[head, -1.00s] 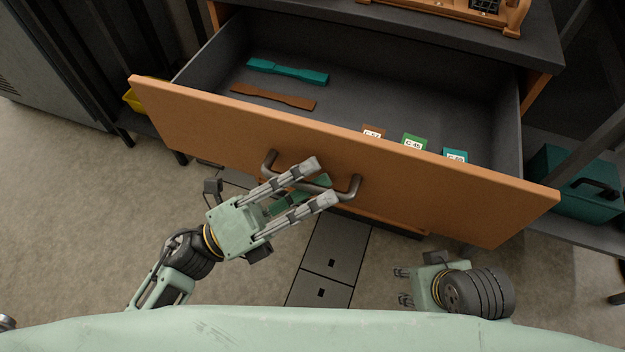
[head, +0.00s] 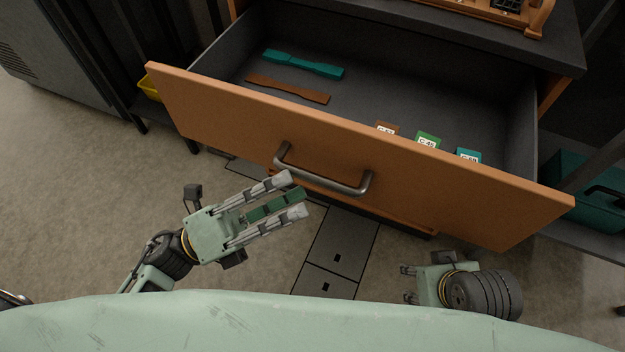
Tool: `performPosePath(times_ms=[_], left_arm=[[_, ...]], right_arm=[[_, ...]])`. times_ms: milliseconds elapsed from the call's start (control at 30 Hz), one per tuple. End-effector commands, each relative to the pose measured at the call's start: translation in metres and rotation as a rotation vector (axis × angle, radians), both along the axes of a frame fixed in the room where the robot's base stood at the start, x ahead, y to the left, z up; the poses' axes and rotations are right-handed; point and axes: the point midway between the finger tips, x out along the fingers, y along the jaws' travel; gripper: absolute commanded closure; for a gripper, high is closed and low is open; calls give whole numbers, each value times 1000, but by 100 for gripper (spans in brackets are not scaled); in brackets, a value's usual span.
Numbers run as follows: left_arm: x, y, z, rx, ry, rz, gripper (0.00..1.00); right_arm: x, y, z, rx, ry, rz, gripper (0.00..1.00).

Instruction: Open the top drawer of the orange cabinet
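The orange cabinet's top drawer (head: 350,157) is pulled well out, and its dark interior shows. Its dark bar handle (head: 322,180) is on the orange front and nothing holds it. My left gripper (head: 282,200) is left of and below the handle, apart from it. Its two long grey fingers are spread side by side, with a dark green part showing between them, and it looks open and empty. My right gripper (head: 408,284) is low, in front of the drawer's right part. Only two short finger ends show, and its opening is unclear.
In the drawer lie a teal strip (head: 303,64), a brown strip (head: 288,89) and brown, green and teal labelled pieces. A wooden rack (head: 470,8) stands on the cabinet top. A teal case (head: 575,190) is on the right. Floor at left is clear.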

Motion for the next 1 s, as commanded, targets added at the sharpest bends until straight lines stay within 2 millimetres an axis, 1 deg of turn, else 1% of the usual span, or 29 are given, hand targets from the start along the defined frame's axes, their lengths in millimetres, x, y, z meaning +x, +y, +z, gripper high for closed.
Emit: performPosePath(times_ms=[33, 100, 200, 333, 500, 1000], left_arm=[[-4, 10, -6, 2, 4, 1, 80], [-9, 21, -11, 2, 4, 1, 80], [-14, 34, -17, 2, 3, 2, 80], [-18, 44, -21, 2, 1, 1, 80], [-19, 47, -22, 0, 1, 1, 80], [-19, 47, -22, 0, -1, 0, 80]], right_arm=[[0, 0, 0, 0, 1, 0, 60], [0, 0, 0, 0, 1, 1, 60], [0, 0, 0, 0, 1, 1, 60], [-1, 0, 0, 0, 1, 1, 60], [-1, 0, 0, -1, 2, 1, 60], [-1, 0, 0, -1, 2, 1, 60]])
